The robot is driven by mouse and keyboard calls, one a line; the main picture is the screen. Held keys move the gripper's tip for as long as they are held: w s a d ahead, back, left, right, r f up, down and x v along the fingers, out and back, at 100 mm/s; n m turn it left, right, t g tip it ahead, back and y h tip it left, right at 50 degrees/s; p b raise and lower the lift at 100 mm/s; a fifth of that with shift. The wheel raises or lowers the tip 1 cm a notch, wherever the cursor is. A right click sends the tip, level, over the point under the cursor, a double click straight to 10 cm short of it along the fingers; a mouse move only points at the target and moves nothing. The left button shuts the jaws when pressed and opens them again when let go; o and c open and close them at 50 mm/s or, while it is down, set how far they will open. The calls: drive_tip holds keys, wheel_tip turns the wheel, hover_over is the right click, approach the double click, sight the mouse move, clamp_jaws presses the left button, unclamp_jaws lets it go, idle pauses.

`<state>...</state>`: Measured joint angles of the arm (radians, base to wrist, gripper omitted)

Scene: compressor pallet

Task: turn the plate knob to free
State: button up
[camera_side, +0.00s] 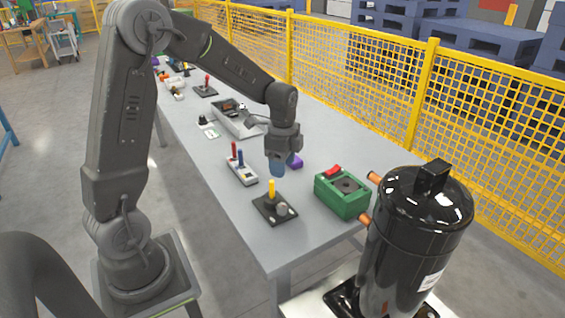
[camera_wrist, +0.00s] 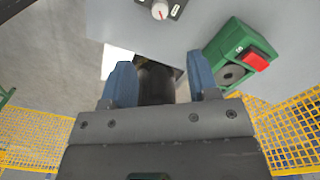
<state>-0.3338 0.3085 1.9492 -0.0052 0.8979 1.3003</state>
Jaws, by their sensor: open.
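The black plate (camera_side: 262,209) lies near the table's front edge in the side view, with a grey round knob (camera_side: 282,210) and an upright yellow handle (camera_side: 271,188) on it. The wrist view shows part of a dark plate (camera_wrist: 174,10) at the top edge, cut off, with a pale knob (camera_wrist: 159,11) bearing a red mark and small white labels that I cannot read. My gripper (camera_side: 277,168) hangs over the table with blue fingers pointing down, behind and above the plate and touching nothing visible. In the wrist view, my gripper (camera_wrist: 158,64) is open and empty.
A green box (camera_side: 342,195) with a red switch stands right of the plate. A white block (camera_side: 241,170) with red and blue levers stands to the left. A black compressor (camera_side: 415,235) is at the front right. A grey tray (camera_side: 238,118) sits farther back.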

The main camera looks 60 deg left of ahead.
drive_tip(key=m+y, duration=0.5)
drive_tip(key=m, duration=0.2)
approach(282, 206)
drive_tip(key=x, duration=0.9)
drive_tip(key=shift+a+f, duration=0.1)
drive_tip(key=shift+c, duration=0.4)
drive_tip(key=c, duration=0.9)
drive_tip(key=shift+o, duration=0.2)
drive_tip(key=n, duration=0.2)
drive_tip(key=n+g, duration=0.1)
drive_tip(key=n, duration=0.1)
drive_tip(key=shift+w+n+g+h, duration=0.1)
drive_tip(key=shift+n+g+h, duration=0.2)
drive_tip(key=shift+h, duration=0.1)
